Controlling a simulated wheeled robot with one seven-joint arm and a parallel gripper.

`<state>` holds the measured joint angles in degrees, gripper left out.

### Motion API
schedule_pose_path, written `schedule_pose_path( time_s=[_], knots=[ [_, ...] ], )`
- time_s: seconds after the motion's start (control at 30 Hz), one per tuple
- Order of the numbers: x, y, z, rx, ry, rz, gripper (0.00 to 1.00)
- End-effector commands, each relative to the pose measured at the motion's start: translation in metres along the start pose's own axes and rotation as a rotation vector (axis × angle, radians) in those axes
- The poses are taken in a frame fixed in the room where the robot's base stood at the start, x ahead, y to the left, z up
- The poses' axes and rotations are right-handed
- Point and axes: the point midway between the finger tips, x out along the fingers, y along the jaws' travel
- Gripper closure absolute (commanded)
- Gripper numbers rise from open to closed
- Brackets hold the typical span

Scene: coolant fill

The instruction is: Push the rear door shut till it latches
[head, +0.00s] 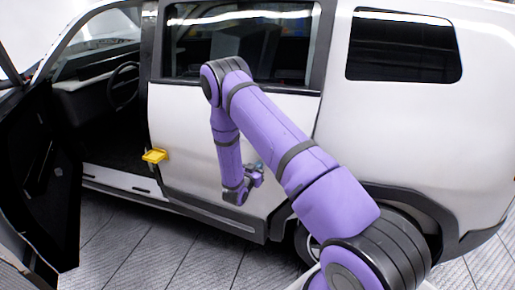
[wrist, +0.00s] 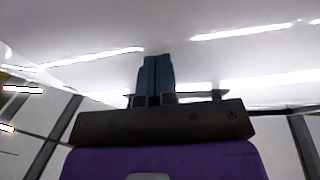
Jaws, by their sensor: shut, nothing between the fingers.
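The white rear door (head: 190,135) of the car sits in its frame, with its window at the top. It looks flush or nearly flush with the body; I cannot tell if it is latched. A yellow handle (head: 154,156) sticks out at its front edge. My gripper (head: 258,172) is in front of the door's lower rear part, behind the handle. In the wrist view my gripper (wrist: 154,80) has its blue fingers together, empty, pointing at a white glossy panel (wrist: 230,70). I cannot tell whether the fingertips touch it.
The front door (head: 40,180) stands wide open at the left, showing the steering wheel (head: 124,86) and dark cabin. The rear wheel arch (head: 400,200) is at the lower right. The tiled floor (head: 150,250) beside the car is clear.

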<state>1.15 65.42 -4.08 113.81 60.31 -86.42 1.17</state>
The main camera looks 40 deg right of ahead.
Motion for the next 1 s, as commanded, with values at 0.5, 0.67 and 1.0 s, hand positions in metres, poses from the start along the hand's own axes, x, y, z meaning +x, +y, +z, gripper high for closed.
schedule_pose_path(
  time_s=[0.5, 0.67, 1.0],
  knots=[
    [0.008, 0.001, 0.000, -0.001, -0.001, 0.000, 1.00],
    [0.010, 0.001, 0.000, -0.001, 0.000, -0.004, 1.00],
    [0.024, 0.000, 0.000, -0.001, -0.001, -0.026, 1.00]
  ],
)
